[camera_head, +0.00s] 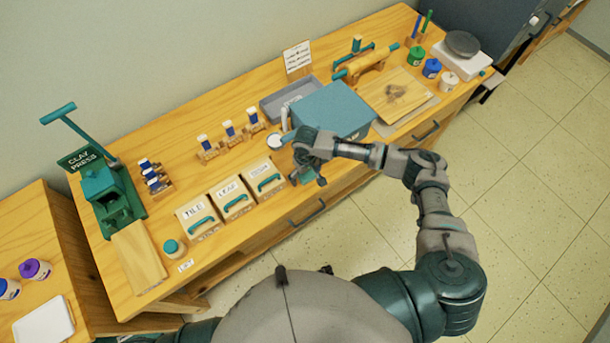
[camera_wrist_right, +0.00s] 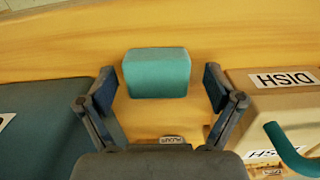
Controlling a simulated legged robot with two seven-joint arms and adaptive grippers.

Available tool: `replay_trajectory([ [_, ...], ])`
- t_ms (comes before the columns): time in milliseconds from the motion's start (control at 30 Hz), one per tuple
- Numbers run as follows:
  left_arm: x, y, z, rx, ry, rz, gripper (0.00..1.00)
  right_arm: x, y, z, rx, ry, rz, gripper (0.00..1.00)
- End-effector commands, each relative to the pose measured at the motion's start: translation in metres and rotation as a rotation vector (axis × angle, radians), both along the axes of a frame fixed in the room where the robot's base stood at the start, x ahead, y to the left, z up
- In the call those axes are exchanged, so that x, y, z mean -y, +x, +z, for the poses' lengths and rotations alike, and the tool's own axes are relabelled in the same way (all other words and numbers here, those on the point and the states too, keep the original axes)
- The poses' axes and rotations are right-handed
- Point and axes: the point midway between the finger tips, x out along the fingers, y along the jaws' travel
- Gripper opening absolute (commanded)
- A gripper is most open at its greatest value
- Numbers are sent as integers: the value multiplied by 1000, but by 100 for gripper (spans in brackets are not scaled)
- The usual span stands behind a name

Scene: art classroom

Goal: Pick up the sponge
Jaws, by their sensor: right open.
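The sponge is a teal block (camera_wrist_right: 157,74) on the wooden bench top, seen in the right wrist view. It lies centred ahead of my right gripper (camera_wrist_right: 158,90), between its two spread fingers, with a visible gap on each side. My right gripper also shows in the head view (camera_head: 308,176), low at the front edge of the bench, left of the blue-teal box. In the head view the sponge is hidden or cannot be told apart from the gripper. My left gripper is out of view.
The blue-teal box (camera_head: 334,108) stands close by; its side shows at left in the right wrist view (camera_wrist_right: 40,125). A box labelled DISH (camera_wrist_right: 270,85) with a teal handle is close on the right there. Handled boxes (camera_head: 229,195) line the bench front.

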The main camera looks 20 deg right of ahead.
Motion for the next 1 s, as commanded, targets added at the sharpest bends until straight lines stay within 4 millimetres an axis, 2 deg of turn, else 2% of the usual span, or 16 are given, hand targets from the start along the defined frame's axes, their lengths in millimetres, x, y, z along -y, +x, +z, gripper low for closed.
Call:
replay_trajectory([
  [100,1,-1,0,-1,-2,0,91,0,0,1,0,0,-1,92],
  [133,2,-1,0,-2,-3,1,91,0,0,1,0,0,-1,87],
  [300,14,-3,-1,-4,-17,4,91,-2,0,1,0,-2,-1,44],
  [467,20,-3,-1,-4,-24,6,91,-3,0,1,-1,-4,-1,43],
  [733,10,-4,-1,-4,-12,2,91,-2,0,4,-1,-1,0,43],
  [1000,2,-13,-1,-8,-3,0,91,-2,1,31,2,1,-2,43],
])
